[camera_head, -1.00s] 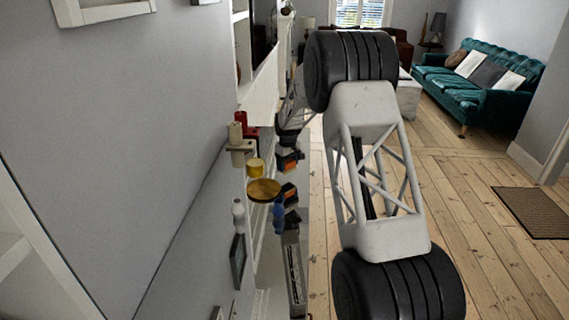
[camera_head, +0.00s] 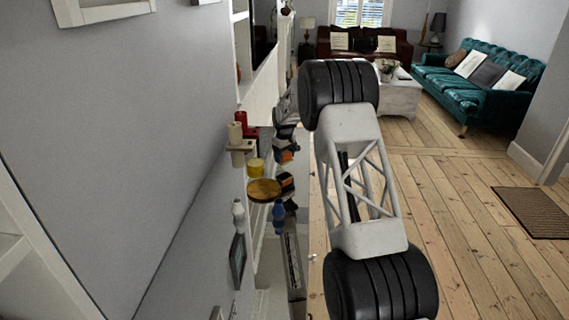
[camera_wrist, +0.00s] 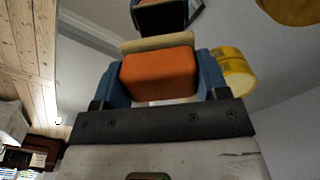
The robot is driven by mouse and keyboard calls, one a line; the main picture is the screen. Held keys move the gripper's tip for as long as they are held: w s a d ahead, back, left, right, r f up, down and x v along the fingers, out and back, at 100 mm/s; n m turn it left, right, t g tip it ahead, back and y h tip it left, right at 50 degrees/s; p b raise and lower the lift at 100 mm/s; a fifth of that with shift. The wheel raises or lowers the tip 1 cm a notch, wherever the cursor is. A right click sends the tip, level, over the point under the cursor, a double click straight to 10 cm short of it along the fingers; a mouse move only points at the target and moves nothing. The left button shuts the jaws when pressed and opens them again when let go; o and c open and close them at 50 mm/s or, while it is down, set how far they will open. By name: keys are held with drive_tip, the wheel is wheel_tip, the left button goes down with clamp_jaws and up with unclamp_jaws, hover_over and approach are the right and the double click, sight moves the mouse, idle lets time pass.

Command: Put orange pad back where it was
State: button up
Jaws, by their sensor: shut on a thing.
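The orange pad (camera_wrist: 160,74) sits between the two blue fingers of my gripper (camera_wrist: 163,80) in the wrist view. The fingers touch its sides, and a tan strip lies along its far edge. In the head view my gripper (camera_head: 286,147) is small and partly hidden by my arm, above the narrow glossy surface along the wall. The pad (camera_head: 287,156) shows there as a small orange patch. A second orange, black and blue shape below it looks like a reflection of my gripper in that surface. I cannot tell where the pad was before.
The wooden floor (camera_head: 450,220) at right is open.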

sight(284, 162)
drive_tip(key=shift+f, duration=1.75)
drive_tip(key=shift+f, duration=0.1)
drive_tip(key=o, duration=1)
drive_tip(key=shift+r, duration=6.1)
drive_tip(key=shift+r, duration=0.1)
